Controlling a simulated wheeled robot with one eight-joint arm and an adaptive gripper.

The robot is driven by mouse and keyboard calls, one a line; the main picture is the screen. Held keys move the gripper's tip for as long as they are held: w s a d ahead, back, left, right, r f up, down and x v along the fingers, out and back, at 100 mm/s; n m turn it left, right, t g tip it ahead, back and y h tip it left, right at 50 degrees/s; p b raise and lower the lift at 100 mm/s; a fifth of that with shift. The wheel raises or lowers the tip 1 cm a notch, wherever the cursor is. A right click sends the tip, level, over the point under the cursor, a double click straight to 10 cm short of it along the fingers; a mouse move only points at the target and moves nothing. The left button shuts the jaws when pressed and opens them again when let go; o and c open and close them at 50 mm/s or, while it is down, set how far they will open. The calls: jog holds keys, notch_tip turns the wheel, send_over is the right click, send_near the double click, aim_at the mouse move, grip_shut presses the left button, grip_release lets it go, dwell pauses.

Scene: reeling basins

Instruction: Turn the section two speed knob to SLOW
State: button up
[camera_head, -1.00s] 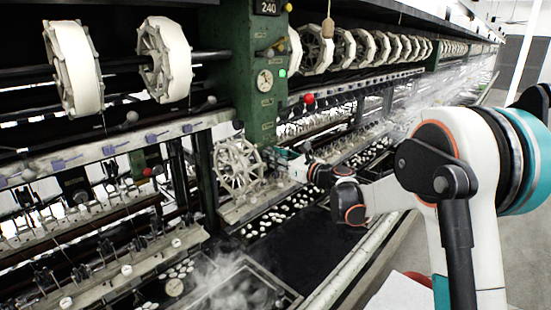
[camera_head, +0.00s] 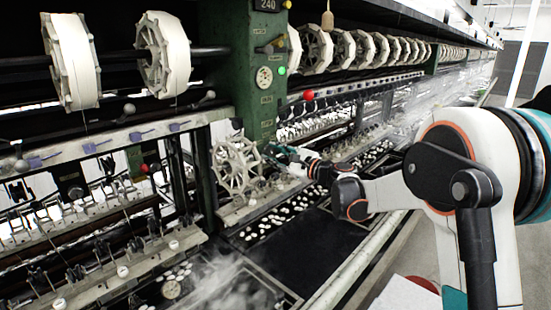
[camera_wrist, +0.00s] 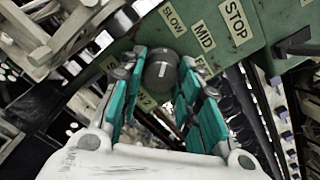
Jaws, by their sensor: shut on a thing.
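The speed knob (camera_wrist: 160,80) is a dark round knob with a short white line on its face, in the upper middle of the wrist view. It sits on the green panel beside the SLOW label (camera_wrist: 173,20) and MID label (camera_wrist: 204,36); a third label, starting with F, is partly hidden by a finger. The white line runs nearly upright in the picture. My gripper (camera_wrist: 163,62) has its teal fingers on both sides of the knob, shut on it. In the head view my gripper (camera_head: 276,153) is at the lower green post; the knob is hidden there.
A STOP label (camera_wrist: 236,20) and a dark lever (camera_wrist: 295,42) lie right of the knob. A pale spoked reel (camera_head: 237,168) stands close left of my gripper. The green post (camera_head: 228,75) carries a gauge and a green lamp. Steaming basins (camera_head: 235,285) lie below.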

jog(key=shift+w+r+n, duration=0.1)
jog(key=shift+r+n, duration=0.05)
jog(key=shift+n, duration=0.35)
jog(key=o, duration=1.1)
jog(key=shift+c, duration=0.2)
jog(key=shift+w+a, duration=0.1)
jog(key=shift+a, duration=0.1)
jog(key=shift+d, duration=0.15)
jog(key=v, duration=1.2)
